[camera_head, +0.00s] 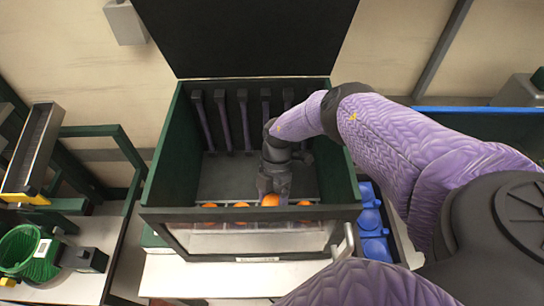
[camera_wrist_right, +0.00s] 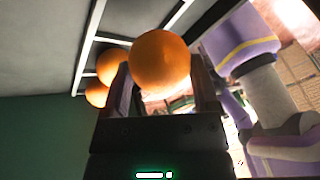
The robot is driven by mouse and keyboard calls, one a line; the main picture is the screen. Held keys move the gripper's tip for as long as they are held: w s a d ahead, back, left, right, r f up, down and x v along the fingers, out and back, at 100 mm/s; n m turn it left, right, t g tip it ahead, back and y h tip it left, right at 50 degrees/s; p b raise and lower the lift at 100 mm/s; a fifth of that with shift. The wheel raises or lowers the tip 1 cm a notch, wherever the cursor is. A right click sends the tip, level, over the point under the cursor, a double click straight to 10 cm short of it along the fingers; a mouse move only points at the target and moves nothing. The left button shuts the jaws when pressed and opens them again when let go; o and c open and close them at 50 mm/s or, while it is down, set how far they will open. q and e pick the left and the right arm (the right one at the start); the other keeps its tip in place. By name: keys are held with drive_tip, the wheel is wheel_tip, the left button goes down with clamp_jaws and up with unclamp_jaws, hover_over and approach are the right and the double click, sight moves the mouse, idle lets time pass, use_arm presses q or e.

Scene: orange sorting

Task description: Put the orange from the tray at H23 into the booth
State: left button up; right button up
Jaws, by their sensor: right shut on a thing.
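The booth (camera_head: 172,150) is a dark green box with its black lid (camera_head: 250,35) raised and a clear front panel. My right gripper (camera_head: 274,186) reaches down inside it near the front and is shut on an orange (camera_head: 270,200). In the right wrist view the held orange (camera_wrist_right: 160,60) sits between the two fingers (camera_wrist_right: 162,85). Other oranges (camera_head: 209,206) (camera_head: 241,206) (camera_head: 304,204) lie in a row along the booth's front. I cannot tell whether the held orange touches the booth's floor. My left gripper is not in view. No H23 label is readable.
A blue tray with round cups (camera_head: 371,222) stands right of the booth, partly behind my right arm. A green round basket (camera_head: 28,252) and a dark rack (camera_head: 35,150) stand at the left. Dark vertical bars (camera_head: 245,120) line the booth's back wall.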

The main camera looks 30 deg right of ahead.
wheel_tip(320, 180, down, 5)
drive_tip(key=b, duration=0.2)
drive_tip(key=shift+r+b, duration=0.1)
drive_tip(key=shift+b, duration=0.3)
drive_tip(key=shift+r, duration=0.25)
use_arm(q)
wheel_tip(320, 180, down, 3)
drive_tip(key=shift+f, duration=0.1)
use_arm(e)
drive_tip(key=shift+f, duration=0.1)
drive_tip(key=o, duration=1.1)
drive_tip(key=shift+o, duration=0.9)
drive_tip(key=shift+w+r+p, duration=0.1)
drive_tip(key=shift+r+p, duration=0.2)
use_arm(q)
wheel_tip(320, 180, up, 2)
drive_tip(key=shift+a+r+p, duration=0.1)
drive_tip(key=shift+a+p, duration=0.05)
drive_tip(key=shift+p, duration=0.8)
use_arm(e)
drive_tip(key=v, duration=1.1)
drive_tip(key=shift+d+r, duration=0.25)
drive_tip(key=shift+w, duration=0.1)
